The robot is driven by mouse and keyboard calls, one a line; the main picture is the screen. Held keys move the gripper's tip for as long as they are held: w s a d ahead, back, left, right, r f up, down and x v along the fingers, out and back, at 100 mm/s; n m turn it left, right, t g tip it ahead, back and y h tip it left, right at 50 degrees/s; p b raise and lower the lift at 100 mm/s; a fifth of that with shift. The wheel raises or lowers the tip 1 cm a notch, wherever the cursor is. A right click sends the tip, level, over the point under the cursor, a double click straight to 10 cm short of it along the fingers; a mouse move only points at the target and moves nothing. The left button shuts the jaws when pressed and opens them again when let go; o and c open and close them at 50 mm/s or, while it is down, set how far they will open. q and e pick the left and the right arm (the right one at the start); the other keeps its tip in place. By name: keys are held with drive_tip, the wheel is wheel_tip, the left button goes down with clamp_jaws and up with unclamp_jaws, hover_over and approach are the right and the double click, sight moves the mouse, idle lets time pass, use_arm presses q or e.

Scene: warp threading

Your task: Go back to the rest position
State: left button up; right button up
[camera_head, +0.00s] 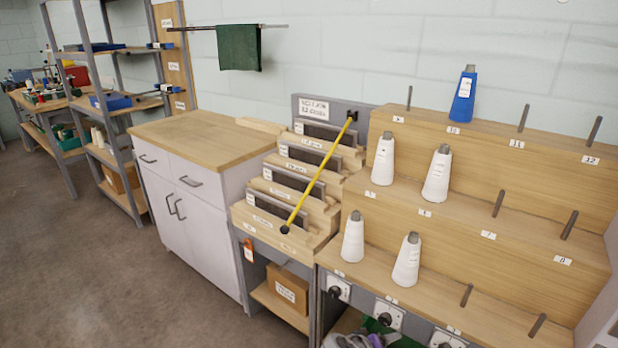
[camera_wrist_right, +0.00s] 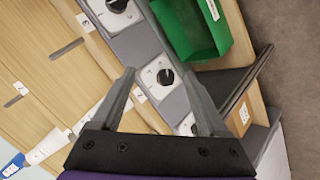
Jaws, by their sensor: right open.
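My right gripper (camera_wrist_right: 148,62) is open and empty in the right wrist view, with its two grey fingers apart above the front of the cone rack. A grey and purple part at the bottom edge of the head view looks like this gripper, mostly cut off. My left gripper is not in view. A yellow strand (camera_head: 319,175) runs diagonally across the stepped wooden frame (camera_head: 325,223), from a dark end low at the front to one high at the back. A blue cone (camera_head: 463,98) stands on the rack's top step. Several white cones (camera_head: 437,175) stand on the lower steps.
The wooden rack (camera_head: 480,237) has several bare upright pegs. Dial panels (camera_wrist_right: 158,77) line its front, near a green bin (camera_wrist_right: 190,28). A cabinet (camera_head: 200,140) with a clear top stands left of the frame. A green cloth (camera_head: 239,48) hangs on a wall rail.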

drive_tip(key=s+m+g+y, duration=0.25)
drive_tip(key=s+y, duration=0.45)
drive_tip(key=s, duration=2)
use_arm(q)
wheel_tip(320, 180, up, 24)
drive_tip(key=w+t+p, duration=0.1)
drive_tip(key=p, duration=2)
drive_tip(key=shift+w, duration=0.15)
use_arm(e)
wheel_tip(320, 180, up, 23)
drive_tip(key=w, duration=0.1)
drive_tip(key=shift+w+d+r+t, duration=0.15)
drive_tip(key=shift+w+r+t, duration=0.05)
drive_tip(key=shift+t, duration=0.25)
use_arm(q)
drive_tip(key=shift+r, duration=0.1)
use_arm(e)
drive_tip(key=shift+s, duration=0.1)
